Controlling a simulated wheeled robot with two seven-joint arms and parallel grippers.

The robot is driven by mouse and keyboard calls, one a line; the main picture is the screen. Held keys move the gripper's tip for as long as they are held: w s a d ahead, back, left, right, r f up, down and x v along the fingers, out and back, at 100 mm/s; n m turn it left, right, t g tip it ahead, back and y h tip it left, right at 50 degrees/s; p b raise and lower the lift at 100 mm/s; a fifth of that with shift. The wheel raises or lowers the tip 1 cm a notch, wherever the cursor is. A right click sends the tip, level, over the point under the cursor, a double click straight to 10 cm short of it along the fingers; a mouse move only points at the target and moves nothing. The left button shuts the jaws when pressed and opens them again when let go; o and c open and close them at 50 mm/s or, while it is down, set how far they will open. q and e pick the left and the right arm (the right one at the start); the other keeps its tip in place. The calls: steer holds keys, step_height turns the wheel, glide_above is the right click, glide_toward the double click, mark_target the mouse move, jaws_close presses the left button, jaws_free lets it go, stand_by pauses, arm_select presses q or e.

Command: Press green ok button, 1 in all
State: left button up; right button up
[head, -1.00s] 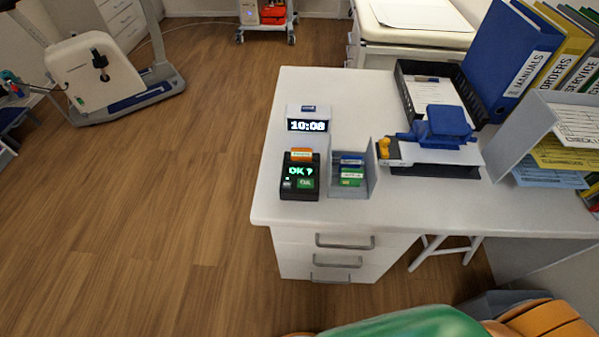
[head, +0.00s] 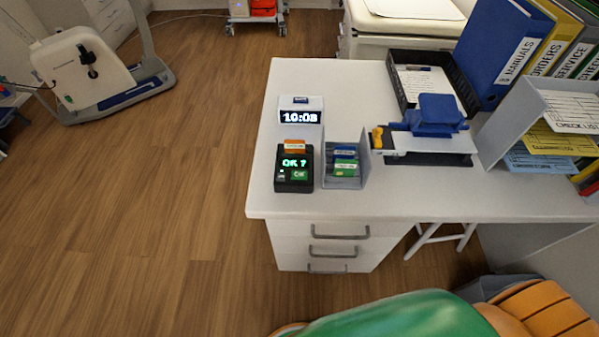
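The green OK button (head: 299,175) is the lit green key at the lower right of a small black terminal (head: 283,187) on the white desk. The terminal's screen (head: 293,162) reads "OK?" in green. A small dark key (head: 281,176) sits left of the button. An orange card (head: 294,146) stands at the terminal's back edge. Neither of my grippers shows in the head view, and nothing covers the button.
A grey holder (head: 345,182) with blue and green cards stands right of the terminal. A clock (head: 300,117) stands behind it. A blue device (head: 436,117) is farther right on the desk (head: 400,205). Large green (head: 410,315) and orange (head: 548,322) rounded things lie in front.

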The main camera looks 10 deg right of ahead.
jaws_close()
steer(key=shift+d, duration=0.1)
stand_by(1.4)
